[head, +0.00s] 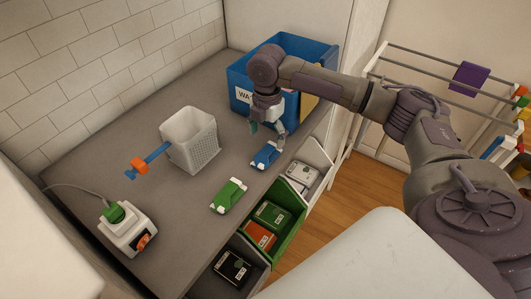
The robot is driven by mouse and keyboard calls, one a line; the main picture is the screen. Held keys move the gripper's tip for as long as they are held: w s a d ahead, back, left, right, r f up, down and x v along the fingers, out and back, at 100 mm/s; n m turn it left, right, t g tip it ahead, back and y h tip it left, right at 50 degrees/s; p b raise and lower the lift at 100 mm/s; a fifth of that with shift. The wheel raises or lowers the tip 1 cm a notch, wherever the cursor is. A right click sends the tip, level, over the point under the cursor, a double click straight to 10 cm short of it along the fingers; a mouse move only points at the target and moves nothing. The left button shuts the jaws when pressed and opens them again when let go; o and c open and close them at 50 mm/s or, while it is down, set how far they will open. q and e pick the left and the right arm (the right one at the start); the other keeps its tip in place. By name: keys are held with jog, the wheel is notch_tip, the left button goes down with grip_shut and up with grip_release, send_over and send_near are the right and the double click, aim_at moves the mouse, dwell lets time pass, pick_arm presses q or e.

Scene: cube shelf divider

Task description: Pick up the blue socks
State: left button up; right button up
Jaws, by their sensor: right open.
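The blue socks (265,156) lie as a small rolled blue-and-white bundle on the grey counter, near its front edge. My right gripper (266,134) points down just above and behind them, in front of the blue bin. Its fingers are apart and nothing shows between them. I cannot tell whether a fingertip touches the socks. Green socks (229,195) with white parts lie on the counter to the lower left of the blue ones. My left gripper does not show.
A white perforated basket (190,140) stands left of the socks, a blue bin (240,82) behind. A white device (128,232) with a cord sits at the lower left. Open drawers with packs, one green (285,228), line the counter's front. A drying rack (440,80) stands right.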

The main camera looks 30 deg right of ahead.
aim_at(266, 154)
notch_tip(266, 154, down, 2)
jog(key=shift+f, duration=0.25)
jog(key=shift+w+f, duration=0.3)
jog(key=shift+f, duration=0.25)
jog(key=f, duration=0.1)
jog(key=f+p, duration=0.1)
jog(key=f, duration=0.1)
jog(key=f+p, duration=0.1)
jog(key=shift+w+d+f, duration=0.15)
jog(key=shift+w+d, duration=0.05)
jog(key=shift+d, duration=0.1)
jog(key=shift+f, duration=0.2)
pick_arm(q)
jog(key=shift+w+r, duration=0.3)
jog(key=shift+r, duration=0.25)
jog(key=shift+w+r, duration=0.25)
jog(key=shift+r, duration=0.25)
pick_arm(e)
jog(key=shift+c, duration=1.1)
jog(key=c, duration=0.9)
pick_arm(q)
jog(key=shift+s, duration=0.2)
pick_arm(e)
jog(key=shift+r, duration=0.15)
